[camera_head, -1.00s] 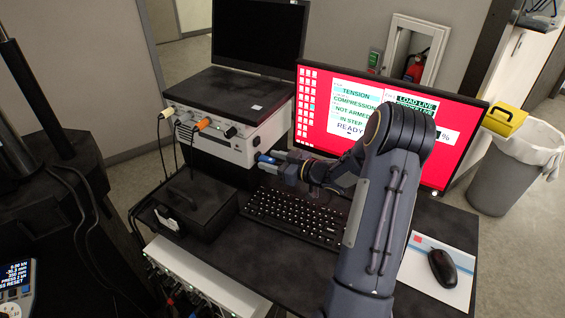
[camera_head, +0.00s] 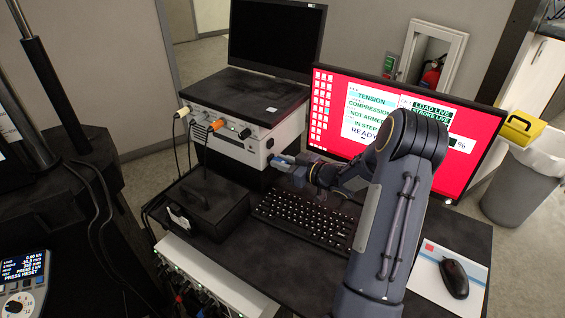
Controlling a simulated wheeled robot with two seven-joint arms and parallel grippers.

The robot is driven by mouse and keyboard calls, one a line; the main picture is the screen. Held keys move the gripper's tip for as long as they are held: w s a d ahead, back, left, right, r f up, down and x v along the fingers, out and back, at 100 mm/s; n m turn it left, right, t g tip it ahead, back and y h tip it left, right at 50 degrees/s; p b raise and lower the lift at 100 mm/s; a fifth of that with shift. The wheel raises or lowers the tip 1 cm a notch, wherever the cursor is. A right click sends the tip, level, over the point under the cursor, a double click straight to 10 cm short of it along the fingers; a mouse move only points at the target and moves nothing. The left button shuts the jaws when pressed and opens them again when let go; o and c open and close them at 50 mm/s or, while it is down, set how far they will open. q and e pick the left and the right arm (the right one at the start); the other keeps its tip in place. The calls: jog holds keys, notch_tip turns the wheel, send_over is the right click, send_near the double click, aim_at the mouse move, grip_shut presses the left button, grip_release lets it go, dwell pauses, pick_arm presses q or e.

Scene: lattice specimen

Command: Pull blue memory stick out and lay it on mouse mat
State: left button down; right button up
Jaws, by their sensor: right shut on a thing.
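The blue memory stick (camera_head: 278,159) shows as a small blue end at the right front corner of the white instrument box (camera_head: 235,150). My right gripper (camera_head: 286,162) is shut on it, with its arm reaching in from the lower right. The fingers hide much of the stick. I cannot tell whether its plug is still in the box or just clear of it. The mouse mat (camera_head: 425,284), pale with a blue and a red patch, lies at the right of the desk. My left gripper is not in view.
A black mouse (camera_head: 454,278) sits on the mat's right part. A keyboard (camera_head: 305,220) lies below the gripper. A red-screened monitor (camera_head: 478,150) stands behind my arm. A black case (camera_head: 205,205) is at left.

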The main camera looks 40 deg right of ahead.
jog(key=shift+c, duration=0.7)
jog(key=shift+s+d, duration=0.1)
jog(key=shift+s+d, duration=0.15)
jog(key=shift+s, duration=0.4)
dwell(0.4)
jog(key=v, duration=0.4)
jog(key=shift+d+f, duration=0.1)
jog(key=shift+f, duration=0.2)
jog(key=shift+s+p, duration=0.1)
jog(key=shift+p, duration=0.3)
